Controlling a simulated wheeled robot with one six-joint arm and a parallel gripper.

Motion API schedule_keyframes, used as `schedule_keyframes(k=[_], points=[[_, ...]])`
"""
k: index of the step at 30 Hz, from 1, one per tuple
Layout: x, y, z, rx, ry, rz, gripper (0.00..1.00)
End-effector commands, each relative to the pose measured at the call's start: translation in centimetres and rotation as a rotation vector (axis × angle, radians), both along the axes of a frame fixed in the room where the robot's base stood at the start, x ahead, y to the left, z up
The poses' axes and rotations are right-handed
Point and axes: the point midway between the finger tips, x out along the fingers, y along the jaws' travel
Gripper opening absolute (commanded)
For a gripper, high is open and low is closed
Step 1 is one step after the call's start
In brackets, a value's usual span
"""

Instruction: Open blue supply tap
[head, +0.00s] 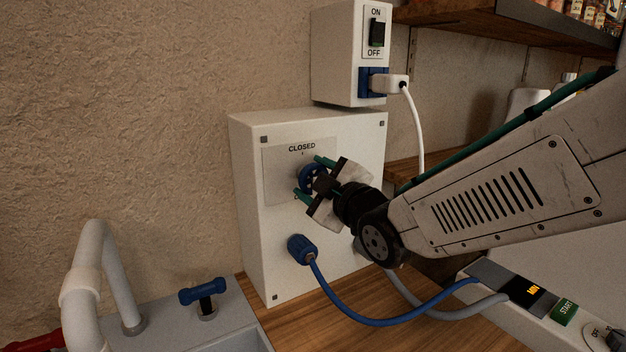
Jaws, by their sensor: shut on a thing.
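The blue supply tap (308,179) is a round blue handle on the front of a white box (254,230), under a label plate reading "CLOSED" (302,148). My gripper (310,178) reaches in from the right, with its green-tipped fingers on either side of the tap, shut on it. The gripper hides much of the tap and the lower part of the plate, so I cannot tell the handle's exact turn. A blue hose with a blue connector (301,248) joins the box below the tap.
A switch box (347,50) with a white plug (392,86) stands above. A sink with a grey pipe (88,258) and another blue handle (204,291) is at the lower left. A control panel (540,300) is at the lower right. Shelves (500,27) hang at the upper right.

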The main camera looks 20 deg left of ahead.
Motion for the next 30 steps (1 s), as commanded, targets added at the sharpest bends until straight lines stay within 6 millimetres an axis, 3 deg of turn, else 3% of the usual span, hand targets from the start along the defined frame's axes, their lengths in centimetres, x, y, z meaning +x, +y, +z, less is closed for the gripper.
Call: schedule_keyframes(k=[23, 24, 25, 30], points=[[0.10, -0.12, -0.10, -0.065, -0.072, -0.003, 0.33], [0.09, -0.12, -0.09, -0.065, -0.072, -0.003, 0.66], [0.09, -0.11, -0.08, -0.065, -0.072, -0.003, 0.75], [0.03, -0.01, -0.04, -0.063, -0.072, 0.000, 0.77]])
